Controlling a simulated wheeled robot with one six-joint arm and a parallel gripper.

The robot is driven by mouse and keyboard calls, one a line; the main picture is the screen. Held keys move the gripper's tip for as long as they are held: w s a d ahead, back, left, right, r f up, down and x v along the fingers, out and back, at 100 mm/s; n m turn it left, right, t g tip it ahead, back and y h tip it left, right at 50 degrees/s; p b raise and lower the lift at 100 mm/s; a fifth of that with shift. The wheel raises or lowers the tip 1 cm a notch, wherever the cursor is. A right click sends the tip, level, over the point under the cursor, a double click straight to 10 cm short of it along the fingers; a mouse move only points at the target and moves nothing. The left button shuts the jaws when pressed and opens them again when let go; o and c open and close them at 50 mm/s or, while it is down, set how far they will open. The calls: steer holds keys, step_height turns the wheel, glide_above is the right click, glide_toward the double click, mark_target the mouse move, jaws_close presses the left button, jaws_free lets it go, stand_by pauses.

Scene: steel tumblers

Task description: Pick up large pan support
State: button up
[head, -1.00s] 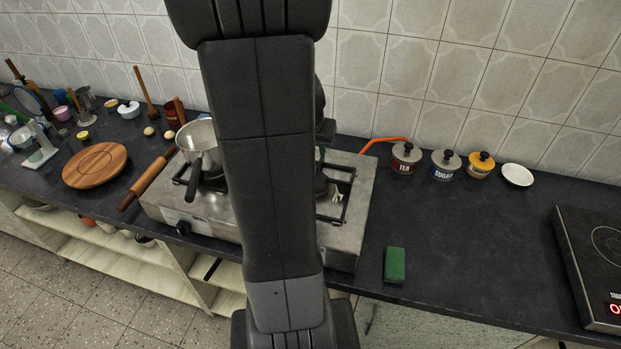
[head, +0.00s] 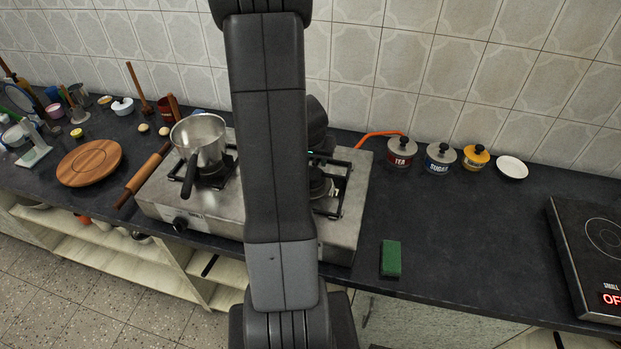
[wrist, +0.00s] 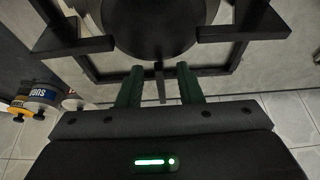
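The large pan support is a black metal frame on the right burner of the steel stove. In the head view its right part (head: 343,190) shows beside my arm, and the rest is hidden behind the arm. In the wrist view the frame (wrist: 243,33) lies just ahead of my gripper (wrist: 160,88), with its prongs around a dark round burner (wrist: 155,25). My gripper's two green fingers are apart. A thin prong of the support shows between them; I cannot tell whether they touch it.
A steel saucepan (head: 201,140) sits on the stove's (head: 205,212) left burner. An orange hose (head: 378,134) runs behind the stove. TEA (head: 401,154), SUGAR (head: 440,160) and yellow (head: 475,158) canisters stand to the right.

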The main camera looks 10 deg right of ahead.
steer(key=shift+w+f, duration=0.1)
steer(key=shift+f, duration=0.15)
jaws_close()
steer(key=shift+r, duration=0.15)
